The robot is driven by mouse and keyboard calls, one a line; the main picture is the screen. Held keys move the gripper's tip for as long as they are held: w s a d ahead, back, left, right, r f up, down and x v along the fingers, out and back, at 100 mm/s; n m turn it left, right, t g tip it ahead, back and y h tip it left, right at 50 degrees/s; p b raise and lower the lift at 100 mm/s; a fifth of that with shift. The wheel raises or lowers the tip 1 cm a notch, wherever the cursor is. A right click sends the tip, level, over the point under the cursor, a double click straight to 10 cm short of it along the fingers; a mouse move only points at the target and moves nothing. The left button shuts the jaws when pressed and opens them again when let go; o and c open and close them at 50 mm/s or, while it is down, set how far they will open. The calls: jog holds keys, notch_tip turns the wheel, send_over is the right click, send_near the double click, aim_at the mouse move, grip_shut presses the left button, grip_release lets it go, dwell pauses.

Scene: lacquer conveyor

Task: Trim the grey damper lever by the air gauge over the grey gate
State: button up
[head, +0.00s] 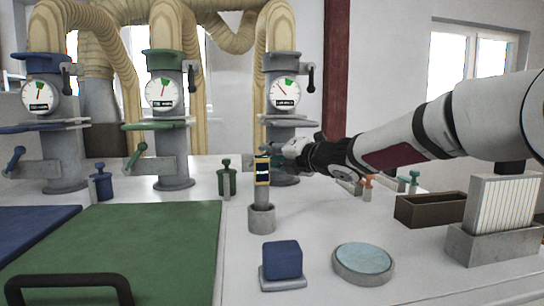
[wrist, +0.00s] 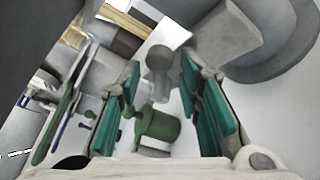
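The grey gate's column (head: 284,135) stands at the right of three columns. Its round white air gauge (head: 285,93) has a green sector near the top, and the needle points up and left, outside it. A dark lever (head: 310,78), which looks like the damper lever, hangs roughly upright just right of this gauge. My gripper (head: 268,155) is low in front of the grey column, well below the gauge. In the wrist view its teal pads (wrist: 168,105) are spread apart. A grey round-headed knob (wrist: 159,60) shows between them, apparently touching neither pad.
Blue (head: 40,95) and green (head: 163,90) gauges stand left. A grey cup (head: 262,218) with an upright banded handle stands close in front of my gripper. A green-capped pot (head: 227,180) is left of it. A brown box (head: 430,210) is right, under my arm.

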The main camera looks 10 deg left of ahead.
jog(key=shift+d, duration=0.1)
jog(key=v, duration=1.2)
jog(key=shift+f, duration=0.1)
